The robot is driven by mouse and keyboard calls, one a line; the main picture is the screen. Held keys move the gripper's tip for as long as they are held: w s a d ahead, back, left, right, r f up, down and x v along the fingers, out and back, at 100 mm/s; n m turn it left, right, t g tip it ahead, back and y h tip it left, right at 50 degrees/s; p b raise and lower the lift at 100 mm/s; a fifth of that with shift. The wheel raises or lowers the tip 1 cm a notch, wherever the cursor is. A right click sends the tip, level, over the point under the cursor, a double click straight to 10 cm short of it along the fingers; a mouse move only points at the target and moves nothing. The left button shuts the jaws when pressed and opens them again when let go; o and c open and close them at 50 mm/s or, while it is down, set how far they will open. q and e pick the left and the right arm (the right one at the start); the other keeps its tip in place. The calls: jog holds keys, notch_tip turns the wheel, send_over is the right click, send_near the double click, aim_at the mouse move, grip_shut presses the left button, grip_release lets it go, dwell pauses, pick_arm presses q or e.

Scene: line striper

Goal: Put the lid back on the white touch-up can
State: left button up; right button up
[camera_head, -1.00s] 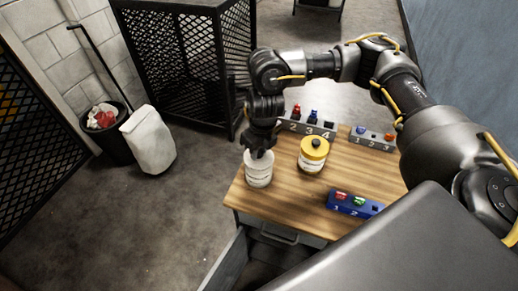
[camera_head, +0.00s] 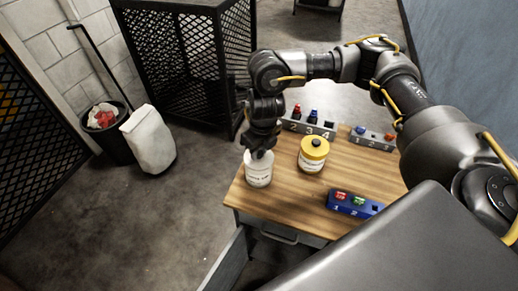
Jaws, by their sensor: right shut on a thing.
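The white touch-up can (camera_head: 258,173) stands upright near the left edge of the wooden table. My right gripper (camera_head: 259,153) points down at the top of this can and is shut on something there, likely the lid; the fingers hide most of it. I cannot tell whether the lid sits fully down on the rim. My left gripper is not in view.
A grey numbered rack (camera_head: 309,123) holds red and blue pieces behind the cans; another (camera_head: 373,137) is at the right. A blue numbered rack (camera_head: 353,204) lies in front. A bin (camera_head: 112,140) and white bag (camera_head: 150,140) stand on the floor at left.

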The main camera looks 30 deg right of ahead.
jog(key=shift+f, duration=0.1)
dwell(0.8)
jog(key=o, duration=1.5)
jog(key=shift+r+p, duration=3.35)
jog(key=shift+r, duration=0.2)
grip_shut()
